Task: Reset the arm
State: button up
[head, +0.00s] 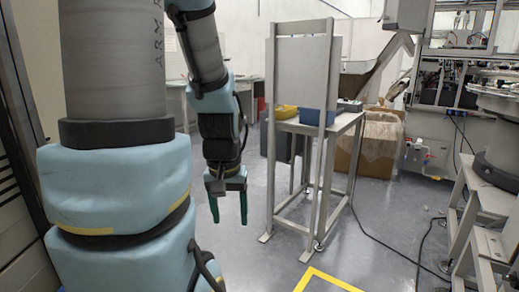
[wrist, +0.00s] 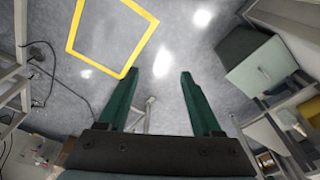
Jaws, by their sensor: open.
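My gripper (head: 229,207) hangs at the end of my arm in the head view, pointing down over the grey floor. Its two green fingers stand apart with nothing between them. In the wrist view my gripper (wrist: 158,80) also shows open and empty, with bare floor beyond the fingertips. In the head view the gripper is left of a metal stand and apart from it.
The metal stand (head: 318,130) holds a yellow bin (head: 284,112) and a blue bin (head: 316,117). A cardboard box (head: 380,145) stands behind it. Machinery (head: 450,75) fills the right side. A yellow floor marking (head: 325,277) lies in front on clear floor. A cable (head: 385,240) crosses the floor.

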notch_tip(320, 180, up, 13)
jog(key=p, duration=1.1)
jog(key=shift+f, duration=0.15)
